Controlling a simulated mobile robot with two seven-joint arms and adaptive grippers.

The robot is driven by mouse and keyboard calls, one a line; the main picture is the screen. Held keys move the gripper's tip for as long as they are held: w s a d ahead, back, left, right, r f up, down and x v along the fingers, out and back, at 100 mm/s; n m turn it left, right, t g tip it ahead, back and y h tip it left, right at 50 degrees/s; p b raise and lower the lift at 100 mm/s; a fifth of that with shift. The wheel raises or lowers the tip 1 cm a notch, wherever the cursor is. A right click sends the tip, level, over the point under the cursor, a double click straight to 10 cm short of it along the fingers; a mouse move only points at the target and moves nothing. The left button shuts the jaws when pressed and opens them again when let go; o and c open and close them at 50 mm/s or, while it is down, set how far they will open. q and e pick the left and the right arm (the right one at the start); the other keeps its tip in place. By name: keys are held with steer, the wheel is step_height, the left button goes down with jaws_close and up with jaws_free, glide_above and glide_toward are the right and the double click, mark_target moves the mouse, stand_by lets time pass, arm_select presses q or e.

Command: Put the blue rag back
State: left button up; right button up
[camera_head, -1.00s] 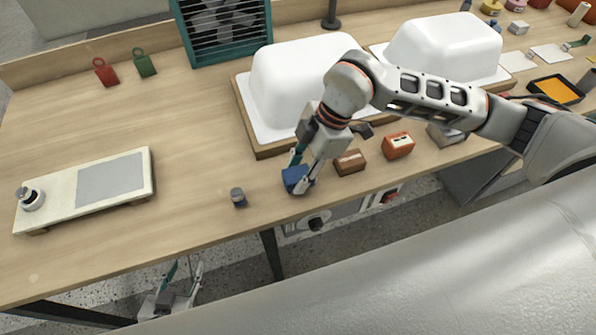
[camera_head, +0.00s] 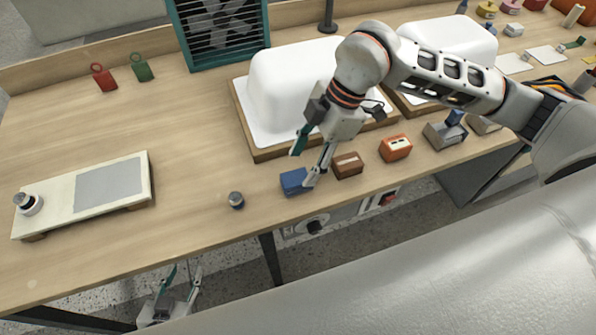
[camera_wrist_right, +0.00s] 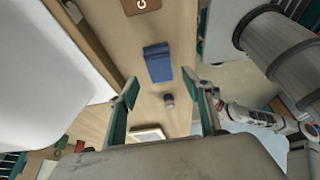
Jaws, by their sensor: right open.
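The blue rag (camera_head: 293,182) lies on the table near its front edge, left of a brown box. In the right wrist view the rag (camera_wrist_right: 158,62) looks like a folded blue block, beyond the fingertips and clear of them. My right gripper (camera_head: 304,167) is open and empty, above and beside the rag; its spread fingers (camera_wrist_right: 168,95) show in the wrist view. My left gripper (camera_head: 182,286) is open and empty, low in front of the table's front edge.
A brown box (camera_head: 347,165), an orange box (camera_head: 395,148) and a grey holder with something blue (camera_head: 445,134) line the front edge. A small grey knob (camera_head: 236,200) stands left of the rag. White shells (camera_head: 290,85) are behind.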

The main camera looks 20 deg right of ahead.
steer(key=v, duration=0.6)
steer(key=shift+r, duration=0.2)
steer(key=shift+d, duration=0.1)
